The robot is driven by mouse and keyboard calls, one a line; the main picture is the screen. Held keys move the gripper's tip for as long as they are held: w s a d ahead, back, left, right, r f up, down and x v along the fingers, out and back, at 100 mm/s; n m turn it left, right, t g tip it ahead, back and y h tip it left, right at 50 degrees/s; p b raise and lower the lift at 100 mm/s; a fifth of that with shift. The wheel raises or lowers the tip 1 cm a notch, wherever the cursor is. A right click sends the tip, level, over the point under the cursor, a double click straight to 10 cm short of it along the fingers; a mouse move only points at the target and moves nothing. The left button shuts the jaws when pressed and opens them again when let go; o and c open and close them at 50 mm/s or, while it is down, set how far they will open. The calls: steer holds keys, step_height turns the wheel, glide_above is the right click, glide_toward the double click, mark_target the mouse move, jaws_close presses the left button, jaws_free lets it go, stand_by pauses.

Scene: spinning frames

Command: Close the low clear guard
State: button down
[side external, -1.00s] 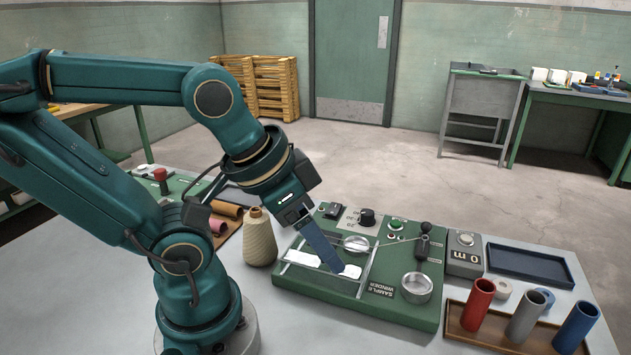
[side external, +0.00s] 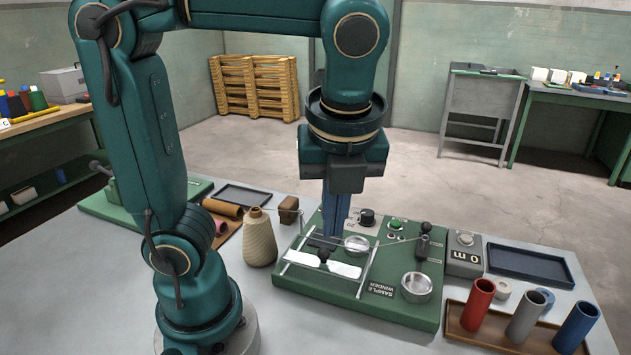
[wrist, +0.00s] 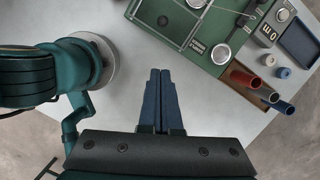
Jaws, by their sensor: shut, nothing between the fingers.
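The green sample winder (side external: 410,310) sits on the grey table. The low clear guard (side external: 337,268) is at its left, a see-through panel with pale edges and a small dark knob. The guard's exact tilt is hard to tell. My gripper (side external: 333,232) points down with its blue fingers together and empty. In the side view the fingertips overlap the rear of the guard area; I cannot tell whether they touch it. In the wrist view my shut fingers (wrist: 160,72) show against bare table, with part of the winder (wrist: 205,50) at upper right.
A cone of beige yarn (side external: 260,238) stands just left of the winder. A metal cup (side external: 417,287) and a black-knobbed crank (side external: 425,230) are on its right. A brown tray (side external: 480,335) holds red, grey and blue tubes. An empty dark tray (side external: 530,262) lies at right.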

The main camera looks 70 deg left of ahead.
glide_toward(324, 269)
step_height(324, 269, down, 4)
steer(key=s+d, duration=0.1)
steer(key=d, duration=0.1)
steer(key=shift+w+a+f, duration=0.15)
steer(key=shift+w+a, duration=0.15)
steer(key=shift+a, duration=0.5)
steer(key=shift+w+a+f, duration=0.15)
steer(key=shift+w+a, duration=0.2)
steer(key=shift+a, duration=0.4)
steer(key=w+a, duration=0.6)
steer(key=shift+w+a, duration=0.15)
